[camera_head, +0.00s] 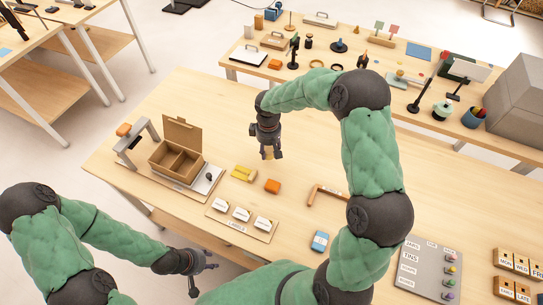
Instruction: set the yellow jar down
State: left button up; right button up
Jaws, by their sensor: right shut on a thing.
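My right gripper (270,154) points down above the back middle of the near table, shut on a small yellow thing (268,151) that I take for the yellow jar. The fingers hide most of it, and I cannot tell whether its base touches the table. Another yellow piece (243,173) lies on the table to the front left of this gripper, beside an orange block (272,186). My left gripper (212,260) is at the near edge of the table, low in the picture, with its fingers apart and empty.
A divided cardboard box (178,163) with a raised lid stands left. A board with white labelled cards (241,214), a blue box (319,241), a brown angled bar (322,192) and a grey label board (428,270) are in front. The tabletop behind my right gripper is clear.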

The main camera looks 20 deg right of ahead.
aim_at(272, 155)
jog(key=shift+d+f, duration=0.3)
jog(key=shift+f, duration=0.1)
jog(key=shift+w+d+f+b, duration=0.1)
jog(key=shift+f+b, duration=0.1)
jog(key=shift+f, duration=0.4)
jog(key=shift+s+d+f+b, duration=0.1)
jog(key=shift+f+b, duration=0.15)
jog(key=shift+f, duration=0.35)
jog(key=shift+w+d+f+b, duration=0.1)
jog(key=shift+f+b, duration=0.1)
jog(key=shift+f, duration=0.4)
jog(key=shift+f, duration=0.15)
jog(key=o, duration=1.2)
notch_tip(272, 155, up, 12)
jog(key=p, duration=0.3)
